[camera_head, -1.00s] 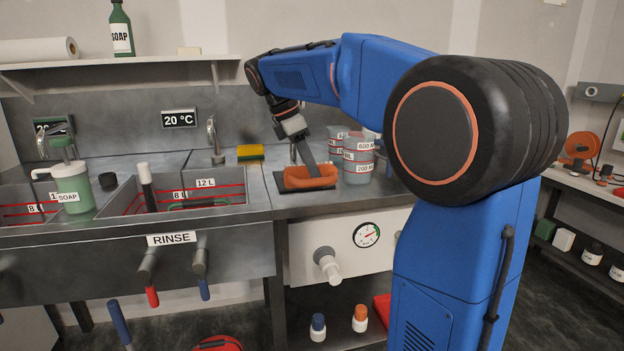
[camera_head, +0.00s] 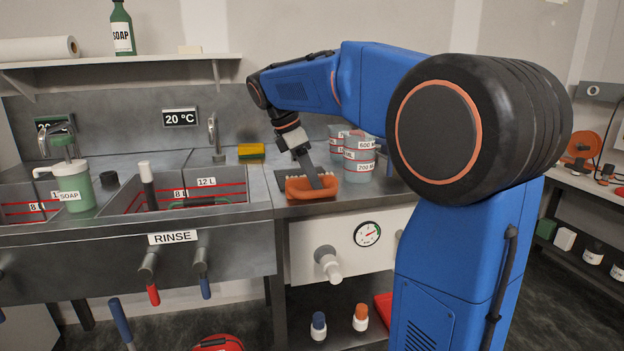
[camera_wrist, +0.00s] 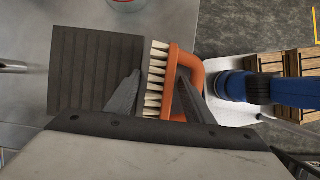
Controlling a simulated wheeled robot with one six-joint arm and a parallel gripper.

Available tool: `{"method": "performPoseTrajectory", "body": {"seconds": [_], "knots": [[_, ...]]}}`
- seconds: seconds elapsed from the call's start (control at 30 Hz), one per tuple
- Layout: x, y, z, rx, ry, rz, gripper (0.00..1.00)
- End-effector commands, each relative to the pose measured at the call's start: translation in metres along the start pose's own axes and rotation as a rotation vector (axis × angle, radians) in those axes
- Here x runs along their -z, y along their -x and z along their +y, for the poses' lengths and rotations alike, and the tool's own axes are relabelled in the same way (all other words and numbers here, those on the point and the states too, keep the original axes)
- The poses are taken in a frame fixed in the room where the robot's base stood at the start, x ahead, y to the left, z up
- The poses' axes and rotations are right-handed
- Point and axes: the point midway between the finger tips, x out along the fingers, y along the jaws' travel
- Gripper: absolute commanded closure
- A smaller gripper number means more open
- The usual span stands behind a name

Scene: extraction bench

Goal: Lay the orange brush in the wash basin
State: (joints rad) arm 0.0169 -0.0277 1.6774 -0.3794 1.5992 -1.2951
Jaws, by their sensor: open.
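The orange brush (camera_head: 305,190) lies at the front edge of a dark ribbed mat (camera_wrist: 95,75) on the right-hand worktop. Its pale bristles and orange handle (camera_wrist: 172,85) show in the wrist view. My gripper (camera_wrist: 160,75) is open, with one finger on the bristle side and the other on the handle side; I cannot tell whether they touch it. In the head view my gripper (camera_head: 318,183) is low over the brush and hides part of it. The left basin (camera_head: 22,207) is partly cut off; no wash label shows. The basin beside it (camera_head: 120,205) is marked RINSE.
Several measuring jugs (camera_head: 358,160) stand close right of the brush. A soap dispenser (camera_head: 75,188) stands between the basins.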

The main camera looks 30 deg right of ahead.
Motion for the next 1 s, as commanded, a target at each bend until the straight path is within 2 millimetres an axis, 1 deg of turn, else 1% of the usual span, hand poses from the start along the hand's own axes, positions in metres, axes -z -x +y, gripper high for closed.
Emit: {"method": "performPoseTrajectory", "body": {"seconds": [0.17, 0.27, 0.5, 0.7, 0.8, 1.0], "knots": [[-0.001, 0.011, 0.000, -0.001, 0.000, 0.000, 0.52], [-0.001, 0.027, 0.000, -0.002, 0.000, 0.001, 0.52], [0.000, 0.074, 0.001, -0.002, 0.000, 0.001, 0.52], [-0.001, 0.105, 0.001, -0.002, 0.000, 0.001, 0.52], [-0.001, 0.115, 0.000, -0.001, 0.000, 0.000, 0.52], [-0.001, 0.122, 0.000, -0.001, 0.000, 0.000, 0.52]]}}
